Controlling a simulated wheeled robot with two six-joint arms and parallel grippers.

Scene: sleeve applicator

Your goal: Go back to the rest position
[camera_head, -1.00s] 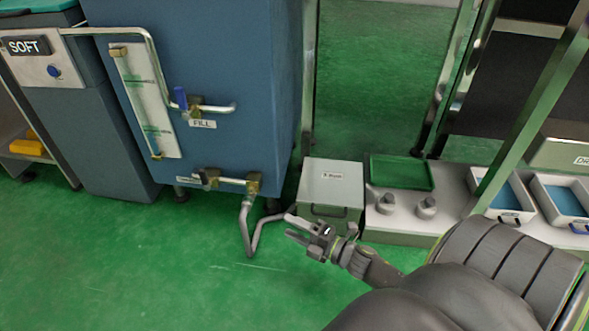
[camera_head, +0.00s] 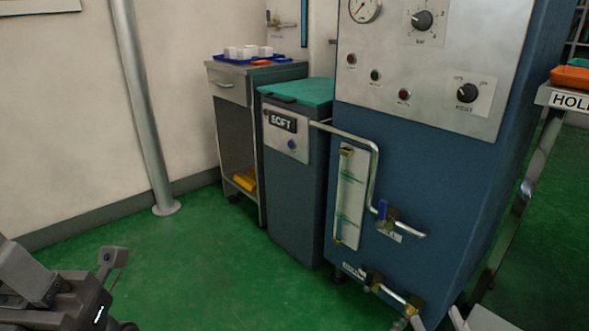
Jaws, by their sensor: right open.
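A tall blue machine (camera_head: 405,175) with gauge, knobs and pipes stands right of centre. A pole (camera_head: 143,115) stands at left. Green floor (camera_head: 190,255) is free in front.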

